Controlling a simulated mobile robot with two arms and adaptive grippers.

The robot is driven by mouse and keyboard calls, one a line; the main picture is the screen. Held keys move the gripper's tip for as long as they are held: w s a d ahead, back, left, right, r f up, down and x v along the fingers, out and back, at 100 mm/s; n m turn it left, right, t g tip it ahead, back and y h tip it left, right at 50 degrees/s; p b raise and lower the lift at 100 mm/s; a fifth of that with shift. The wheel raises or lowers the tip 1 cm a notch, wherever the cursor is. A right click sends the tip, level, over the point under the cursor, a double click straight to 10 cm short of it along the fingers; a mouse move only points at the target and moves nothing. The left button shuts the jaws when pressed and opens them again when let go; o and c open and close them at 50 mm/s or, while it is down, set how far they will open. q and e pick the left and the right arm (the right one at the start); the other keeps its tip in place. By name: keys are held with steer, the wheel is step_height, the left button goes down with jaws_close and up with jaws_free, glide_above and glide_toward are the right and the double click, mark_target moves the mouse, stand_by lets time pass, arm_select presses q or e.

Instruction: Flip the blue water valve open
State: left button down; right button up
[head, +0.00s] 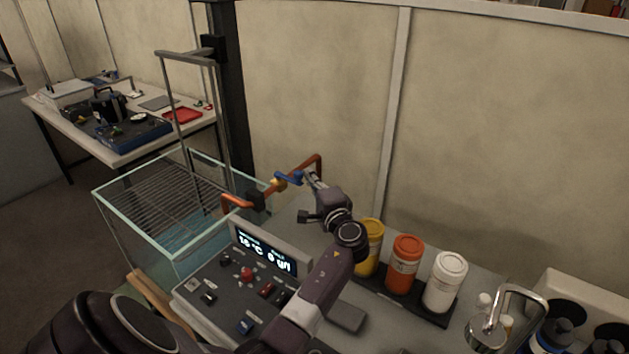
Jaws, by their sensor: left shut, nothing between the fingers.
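The blue valve handle (290,178) sits on a copper pipe (306,163) with a brass-coloured valve body (279,183), above the right edge of a glass tank. My left gripper (309,178) is shut and empty. Its fingertips are right beside the right end of the blue handle; whether they touch it I cannot tell. My left arm reaches up to it from the bottom of the view, over the control panel. My right gripper does not show.
The glass tank (135,217) with a wire rack stands left. A control panel (224,283) with a lit display is in front. Yellow (372,240), orange (405,263) and white (445,282) jars stand right of my arm. A wall is behind.

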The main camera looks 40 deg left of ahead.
arm_select(q)
steer(key=shift+a, duration=0.1)
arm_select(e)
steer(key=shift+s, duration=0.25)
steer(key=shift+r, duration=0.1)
